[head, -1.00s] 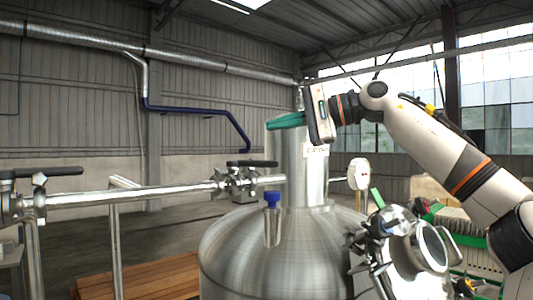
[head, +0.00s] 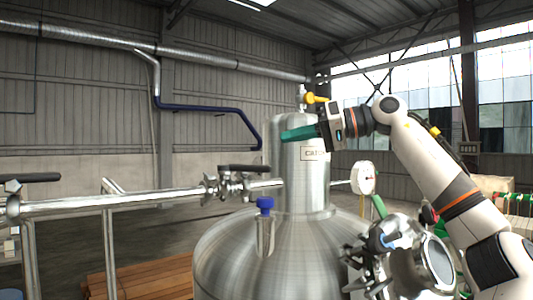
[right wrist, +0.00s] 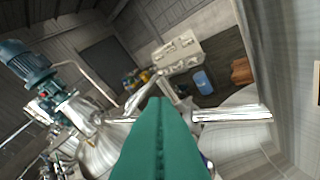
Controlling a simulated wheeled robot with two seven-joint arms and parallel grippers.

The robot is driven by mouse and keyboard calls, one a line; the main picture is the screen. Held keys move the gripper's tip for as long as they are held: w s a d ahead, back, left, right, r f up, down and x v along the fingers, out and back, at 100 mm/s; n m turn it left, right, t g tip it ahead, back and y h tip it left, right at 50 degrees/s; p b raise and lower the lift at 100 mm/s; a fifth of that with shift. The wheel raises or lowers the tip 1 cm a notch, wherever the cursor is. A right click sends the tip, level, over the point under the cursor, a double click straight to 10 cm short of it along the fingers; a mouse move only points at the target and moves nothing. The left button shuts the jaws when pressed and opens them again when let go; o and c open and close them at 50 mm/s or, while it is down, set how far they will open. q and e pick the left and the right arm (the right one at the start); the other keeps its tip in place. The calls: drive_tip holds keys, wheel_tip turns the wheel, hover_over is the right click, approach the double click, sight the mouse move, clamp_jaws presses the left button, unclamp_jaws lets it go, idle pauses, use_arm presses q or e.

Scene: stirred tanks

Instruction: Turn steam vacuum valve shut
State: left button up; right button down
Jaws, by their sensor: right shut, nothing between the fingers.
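A stainless tank (head: 285,245) with a tall neck stands ahead. A valve with a yellow handle (head: 316,98) sits on top of the neck. A valve with a black lever (head: 245,168) is on the horizontal pipe left of the neck. I cannot tell from labels which one is the steam vacuum valve. My right gripper (head: 283,136), with green fingers, is shut and empty. It points left in front of the neck, below the yellow handle and apart from it. In the right wrist view its shut fingers (right wrist: 158,105) fill the lower middle. My left gripper is out of view.
A blue-capped fitting (head: 265,207) stands on the tank lid. A round gauge (head: 364,178) and an open glass port (head: 437,258) are at the right. The steel pipe (head: 110,201) runs left to another black lever (head: 30,178). Wooden boards (head: 150,278) lie low at left.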

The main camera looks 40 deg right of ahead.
sight(248, 168)
drive_tip(key=w+a+f+p, duration=0.2)
drive_tip(key=w+a+f, duration=0.1)
drive_tip(key=shift+w+a+f, duration=0.3)
drive_tip(key=shift+w+a, duration=0.05)
drive_tip(key=shift+a+f, duration=0.3)
drive_tip(key=shift+f, duration=0.1)
idle(0.4)
